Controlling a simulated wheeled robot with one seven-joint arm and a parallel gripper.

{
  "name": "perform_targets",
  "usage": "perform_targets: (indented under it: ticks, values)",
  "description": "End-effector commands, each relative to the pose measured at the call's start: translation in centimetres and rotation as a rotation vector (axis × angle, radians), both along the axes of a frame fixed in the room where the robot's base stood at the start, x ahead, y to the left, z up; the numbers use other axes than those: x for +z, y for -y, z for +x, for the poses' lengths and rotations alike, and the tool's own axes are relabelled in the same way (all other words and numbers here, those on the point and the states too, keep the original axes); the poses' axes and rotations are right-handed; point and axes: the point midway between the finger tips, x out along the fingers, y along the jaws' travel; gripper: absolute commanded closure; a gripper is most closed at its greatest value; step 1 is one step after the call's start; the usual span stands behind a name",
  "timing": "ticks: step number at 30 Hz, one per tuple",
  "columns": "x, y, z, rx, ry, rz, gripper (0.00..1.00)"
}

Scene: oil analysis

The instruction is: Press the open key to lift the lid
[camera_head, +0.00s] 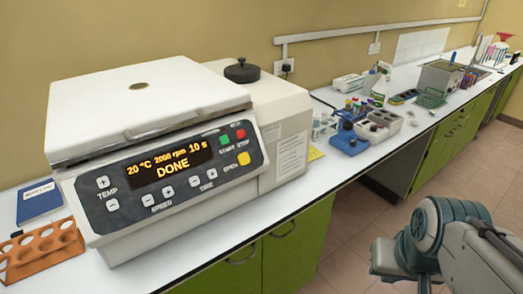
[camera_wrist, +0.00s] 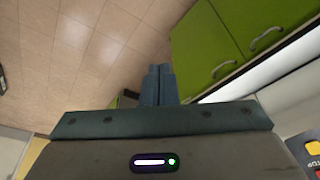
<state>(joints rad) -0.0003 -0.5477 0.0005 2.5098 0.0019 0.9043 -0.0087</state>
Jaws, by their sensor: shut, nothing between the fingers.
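A white centrifuge with a flat lid (camera_head: 140,90) stands on the bench, and the lid is down. Its sloping front panel (camera_head: 165,178) shows "20 °C 2000 rpm 10 s DONE". The yellow open key (camera_head: 242,158) is at the panel's right end, below the green start key (camera_head: 224,138) and the red stop key (camera_head: 240,133). My arm is at the lower right in the head view, away from the panel; the fingertips are not visible there. In the wrist view my gripper (camera_wrist: 159,85) is shut and empty, over the floor beside the green cabinets. A panel corner with a yellow key (camera_wrist: 313,148) shows at lower right.
An orange tube rack (camera_head: 40,250) and a blue booklet (camera_head: 38,202) lie left of the centrifuge. A blue tube holder (camera_head: 348,142) and a grey box (camera_head: 440,76) stand farther along the bench. Green cabinets (camera_head: 300,240) line its front, with open floor (camera_head: 350,245) before them.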

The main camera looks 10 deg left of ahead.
Motion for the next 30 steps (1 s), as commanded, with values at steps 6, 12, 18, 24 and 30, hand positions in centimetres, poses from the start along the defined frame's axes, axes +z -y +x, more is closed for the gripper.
perform_targets:
  ticks: [6, 12, 18, 24, 30]
  values:
    - [-0.1, 0.1, 0.2, 0.047, -0.007, -0.036, 1.0]
    - [0.0, 0.6, 2.3, 0.381, -0.036, -0.3, 1.0]
    - [1.7, -0.8, 7.2, 0.901, -0.042, -0.721, 1.0]
    - [4.4, -6.5, 12.7, 1.405, 0.002, -1.173, 1.0]
    - [7.2, -16.1, 15.8, 1.816, 0.1, -1.642, 1.0]
